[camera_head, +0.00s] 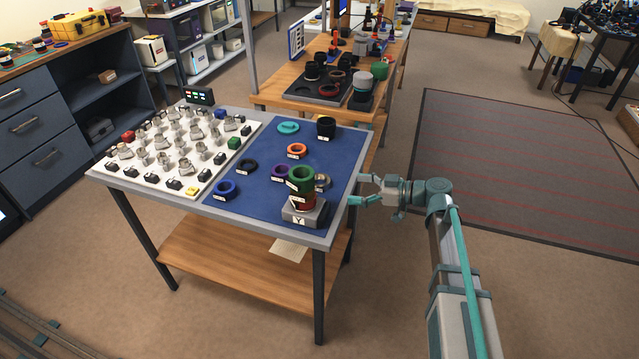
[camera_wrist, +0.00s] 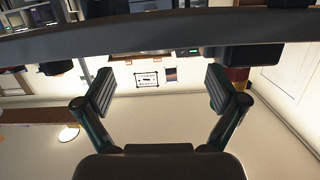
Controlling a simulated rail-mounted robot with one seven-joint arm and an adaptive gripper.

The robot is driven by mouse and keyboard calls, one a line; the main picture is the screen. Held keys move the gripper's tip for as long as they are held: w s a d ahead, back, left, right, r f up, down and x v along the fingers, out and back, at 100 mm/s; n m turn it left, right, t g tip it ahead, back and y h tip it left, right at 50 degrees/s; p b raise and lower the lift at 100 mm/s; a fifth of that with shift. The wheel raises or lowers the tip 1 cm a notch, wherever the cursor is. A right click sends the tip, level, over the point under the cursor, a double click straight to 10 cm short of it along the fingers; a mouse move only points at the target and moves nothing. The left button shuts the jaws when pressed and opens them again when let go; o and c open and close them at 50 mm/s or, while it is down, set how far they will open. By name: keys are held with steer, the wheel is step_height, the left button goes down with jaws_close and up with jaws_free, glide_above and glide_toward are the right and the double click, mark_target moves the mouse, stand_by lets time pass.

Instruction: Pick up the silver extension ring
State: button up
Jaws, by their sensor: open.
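A silver-grey ring (camera_head: 323,181), which looks like the extension ring, lies on the blue mat (camera_head: 262,201) near the table's right edge. It is partly hidden behind a stack with a green ring (camera_head: 301,175) on top, a red part under it and a grey block (camera_head: 304,213) marked Y at the base. My gripper (camera_head: 358,189) is just off the right edge of the table, to the right of the ring and apart from it. In the wrist view my gripper (camera_wrist: 162,92) is open and empty, and the silver ring does not show there.
The mat also holds a purple ring (camera_head: 279,172), an orange ring (camera_head: 297,151), a teal ring (camera_head: 288,128), a black cup (camera_head: 326,128), a blue ring (camera_head: 226,188) and a black ring (camera_head: 248,165). A white board (camera_head: 130,172) with several small parts fills the table's left.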

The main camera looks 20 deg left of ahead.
mark_target(324, 181)
steer(key=shift+w+a+r+n+y, duration=0.15)
steer(key=shift+a+r+n+y, duration=0.2)
steer(key=shift+a+r, duration=0.3)
steer(key=a, duration=0.3)
steer(key=a+f+p, duration=0.1)
steer(key=a, duration=0.2)
steer(key=a+p, duration=0.1)
steer(key=a, duration=0.3)
steer(key=shift+f, duration=0.35)
steer(key=c, duration=1.3)
